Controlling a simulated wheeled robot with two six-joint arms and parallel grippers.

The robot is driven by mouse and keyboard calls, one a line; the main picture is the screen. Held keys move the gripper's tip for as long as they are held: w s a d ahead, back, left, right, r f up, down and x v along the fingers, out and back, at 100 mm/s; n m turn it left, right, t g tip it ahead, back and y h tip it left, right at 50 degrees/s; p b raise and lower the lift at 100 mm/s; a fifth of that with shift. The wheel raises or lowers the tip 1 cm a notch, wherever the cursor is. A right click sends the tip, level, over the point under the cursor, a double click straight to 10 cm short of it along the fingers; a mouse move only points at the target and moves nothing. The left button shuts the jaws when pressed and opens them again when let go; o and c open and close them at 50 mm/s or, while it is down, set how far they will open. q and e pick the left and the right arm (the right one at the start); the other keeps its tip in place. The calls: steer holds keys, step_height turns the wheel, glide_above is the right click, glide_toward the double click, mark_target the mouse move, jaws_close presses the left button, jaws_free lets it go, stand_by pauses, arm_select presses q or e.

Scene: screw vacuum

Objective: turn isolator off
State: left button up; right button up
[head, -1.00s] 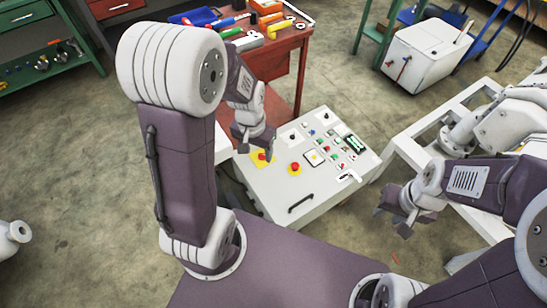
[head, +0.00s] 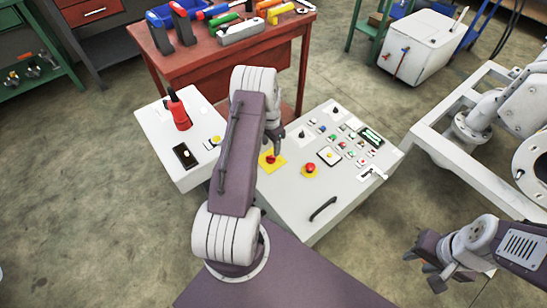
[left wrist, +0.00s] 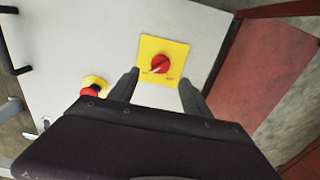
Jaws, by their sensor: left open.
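The isolator is a red rotary knob (left wrist: 160,64) on a square yellow plate (left wrist: 176,50). It sits on the sloped grey control panel (head: 290,200). In the head view the yellow plate (head: 279,166) is partly hidden by my left arm. My left gripper (left wrist: 161,90) is open, its fingertips pointing at the yellow plate with the knob just beyond and between them. I cannot tell any contact, and the knob looks outside the jaws. My right gripper (head: 422,269) hangs at the lower right, away from the panel, its fingers apart and empty.
A red emergency button (head: 310,170) on a yellow base is right of the isolator. A black handle (head: 323,208) is at the panel's front. A white box (head: 160,130) with a red-handled switch stands left. A red tool table (head: 220,55) is behind.

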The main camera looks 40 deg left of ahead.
mark_target(271, 157)
arm_select(q)
step_height(271, 157, down, 7)
steer(key=shift+f+b, duration=0.2)
steer(key=shift+b, duration=0.7)
jaws_close()
